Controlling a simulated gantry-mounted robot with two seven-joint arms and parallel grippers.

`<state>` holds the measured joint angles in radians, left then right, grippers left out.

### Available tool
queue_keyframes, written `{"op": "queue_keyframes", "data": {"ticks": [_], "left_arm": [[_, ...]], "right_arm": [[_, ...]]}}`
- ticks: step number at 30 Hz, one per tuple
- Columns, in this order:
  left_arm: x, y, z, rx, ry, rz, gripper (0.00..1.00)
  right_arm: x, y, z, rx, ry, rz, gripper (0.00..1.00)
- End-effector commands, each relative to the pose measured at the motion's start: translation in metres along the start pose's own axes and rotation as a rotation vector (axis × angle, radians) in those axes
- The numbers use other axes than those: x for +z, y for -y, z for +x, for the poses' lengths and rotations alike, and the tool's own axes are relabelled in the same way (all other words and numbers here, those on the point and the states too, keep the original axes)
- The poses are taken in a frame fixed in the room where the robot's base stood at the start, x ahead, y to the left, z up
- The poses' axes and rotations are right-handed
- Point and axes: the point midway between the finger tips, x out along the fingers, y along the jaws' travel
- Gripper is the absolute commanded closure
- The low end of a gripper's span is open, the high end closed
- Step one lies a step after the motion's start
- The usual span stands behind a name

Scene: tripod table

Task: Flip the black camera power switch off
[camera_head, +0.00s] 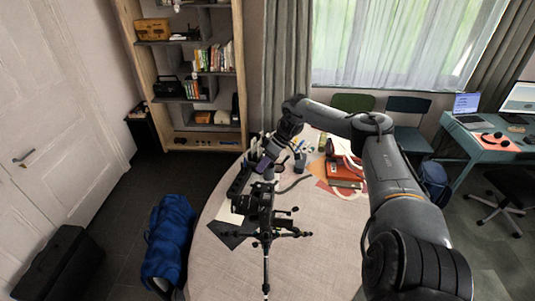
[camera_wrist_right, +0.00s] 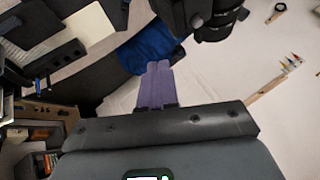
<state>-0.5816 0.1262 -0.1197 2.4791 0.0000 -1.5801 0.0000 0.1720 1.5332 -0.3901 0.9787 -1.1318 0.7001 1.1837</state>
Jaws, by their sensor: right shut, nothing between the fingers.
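The black camera (camera_head: 256,201) sits on a black tripod (camera_head: 266,240) on the round table. In the right wrist view, part of the camera with its round lens barrel (camera_wrist_right: 215,22) shows at the top, right of the fingers. I cannot make out the power switch in either view. My right gripper (camera_head: 262,165) is just behind the camera in the head view, close to its upper part. Its purple fingers (camera_wrist_right: 156,82) are shut together with nothing between them. Contact with the camera cannot be told. My left gripper is not in view.
The pale round table (camera_head: 325,245) has free room at front right. Papers, a red-orange box (camera_head: 343,172) and small tools lie behind the tripod. A blue rolled bag (camera_head: 170,240) stands on the floor at left. A bookshelf (camera_head: 190,80) and chairs stand behind.

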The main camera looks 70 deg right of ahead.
Motion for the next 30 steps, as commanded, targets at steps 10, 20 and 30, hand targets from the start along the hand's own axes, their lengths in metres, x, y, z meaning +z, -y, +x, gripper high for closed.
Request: {"op": "queue_keyframes", "data": {"ticks": [10,20,30], "left_arm": [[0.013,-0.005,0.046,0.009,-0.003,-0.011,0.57],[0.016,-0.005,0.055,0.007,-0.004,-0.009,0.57],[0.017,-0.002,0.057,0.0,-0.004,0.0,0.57]], "right_arm": [[0.001,-0.009,-0.028,0.008,0.002,0.003,1.0],[-0.01,-0.009,-0.067,0.005,0.004,0.003,1.0],[-0.014,-0.01,-0.086,0.001,0.002,0.002,1.0]]}}
